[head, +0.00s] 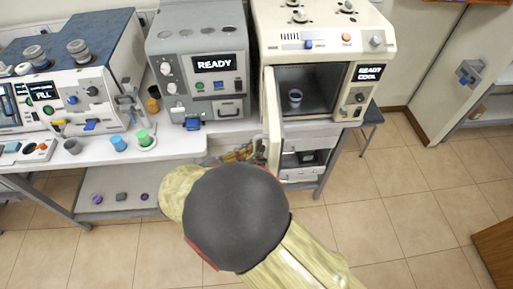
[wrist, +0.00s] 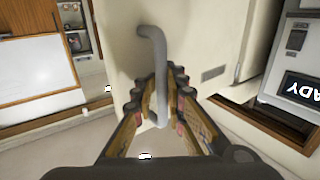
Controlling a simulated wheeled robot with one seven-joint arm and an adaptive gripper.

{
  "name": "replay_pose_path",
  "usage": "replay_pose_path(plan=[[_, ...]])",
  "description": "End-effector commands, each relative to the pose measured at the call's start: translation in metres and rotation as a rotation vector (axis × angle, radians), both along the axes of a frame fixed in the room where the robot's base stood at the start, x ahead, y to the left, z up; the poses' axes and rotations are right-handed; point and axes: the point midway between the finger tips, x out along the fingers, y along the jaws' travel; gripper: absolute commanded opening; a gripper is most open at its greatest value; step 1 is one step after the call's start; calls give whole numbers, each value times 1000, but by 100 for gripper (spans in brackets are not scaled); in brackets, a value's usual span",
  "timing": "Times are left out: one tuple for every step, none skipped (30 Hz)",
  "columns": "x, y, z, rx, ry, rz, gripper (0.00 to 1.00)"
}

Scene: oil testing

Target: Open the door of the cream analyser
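The cream analyser (head: 325,40) stands at the right end of the bench, its screen reading "READY COOL". Its door (head: 271,118) is swung out from the left side, seen nearly edge-on, and the chamber is open to view. A small dark cup (head: 295,97) stands inside. My gripper (head: 245,152) is beside the door's outer face, partly hidden by my arm. In the wrist view the cream door (wrist: 205,35) fills the middle, and its grey bar handle (wrist: 150,75) runs down between the fingers of my gripper (wrist: 163,82), which are closed around it.
A grey analyser (head: 200,55) reading "READY" stands close left of the door. A blue-topped machine (head: 70,90) is further left, with several small containers in front. The tiled floor (head: 420,190) to the right is clear.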

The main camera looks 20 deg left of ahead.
Motion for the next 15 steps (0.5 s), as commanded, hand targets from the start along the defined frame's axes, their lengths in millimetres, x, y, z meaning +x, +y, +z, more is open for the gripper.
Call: replay_pose_path(plan=[[0, 0, -1, -2, 1, 0, 14], [0, 0, -1, -1, 1, 1, 16], [0, 0, 0, -1, 1, 1, 18], [0, 0, 0, 0, 0, 1, 20], [0, 0, 0, 0, 0, 1, 22], [0, 0, 0, 1, -1, 1, 24], [0, 0, 0, 1, -1, 1, 26], [0, 0, 0, 1, -1, 1, 26], [0, 0, 0, 2, -1, 1, 26], [1, 1, 0, 2, -1, 1, 26], [1, 1, 0, 2, -1, 2, 26], [1, 1, 0, 2, -1, 2, 26], [1, 1, 1, 3, -2, 2, 26], [1, 1, 1, 3, -2, 2, 26], [1, 1, 1, 3, -2, 2, 26]])
